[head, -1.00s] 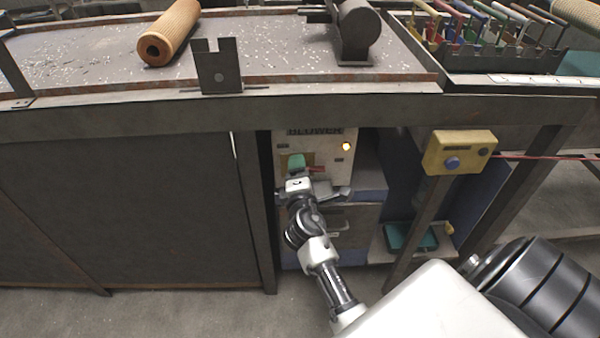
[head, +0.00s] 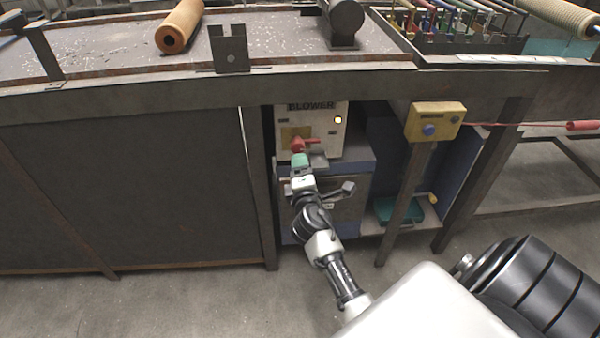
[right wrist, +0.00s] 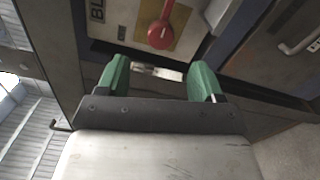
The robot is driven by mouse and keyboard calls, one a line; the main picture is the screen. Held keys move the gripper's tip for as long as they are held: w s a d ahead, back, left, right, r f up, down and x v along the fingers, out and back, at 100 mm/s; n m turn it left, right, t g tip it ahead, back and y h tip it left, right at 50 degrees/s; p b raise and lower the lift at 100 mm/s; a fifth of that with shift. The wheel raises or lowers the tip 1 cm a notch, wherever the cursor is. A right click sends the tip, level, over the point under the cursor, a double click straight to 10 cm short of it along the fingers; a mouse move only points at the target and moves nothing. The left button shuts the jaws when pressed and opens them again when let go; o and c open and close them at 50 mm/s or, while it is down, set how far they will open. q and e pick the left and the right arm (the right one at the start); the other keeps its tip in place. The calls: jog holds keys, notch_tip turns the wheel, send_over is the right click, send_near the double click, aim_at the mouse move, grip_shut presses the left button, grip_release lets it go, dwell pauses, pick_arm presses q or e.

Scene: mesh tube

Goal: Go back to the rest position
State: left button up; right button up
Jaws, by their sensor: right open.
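My right gripper (head: 300,160) is just below the red switch handle (head: 304,144) on the front of the white blower box (head: 318,130). In the right wrist view, the right gripper (right wrist: 160,78) has its two green fingers spread with nothing between them. The red handle (right wrist: 162,33) is beyond the fingertips there and looks clear of them. It points to the right in the head view. My left gripper is not in view.
The blower stands under a metal bench (head: 200,95), between its legs. A yellow control box (head: 436,121) on a post is to the right. A green tray (head: 398,209) lies low on the shelf. Open floor (head: 200,300) is in front.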

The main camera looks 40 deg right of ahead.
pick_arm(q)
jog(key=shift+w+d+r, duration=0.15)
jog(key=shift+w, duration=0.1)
pick_arm(e)
jog(key=shift+f, duration=0.1)
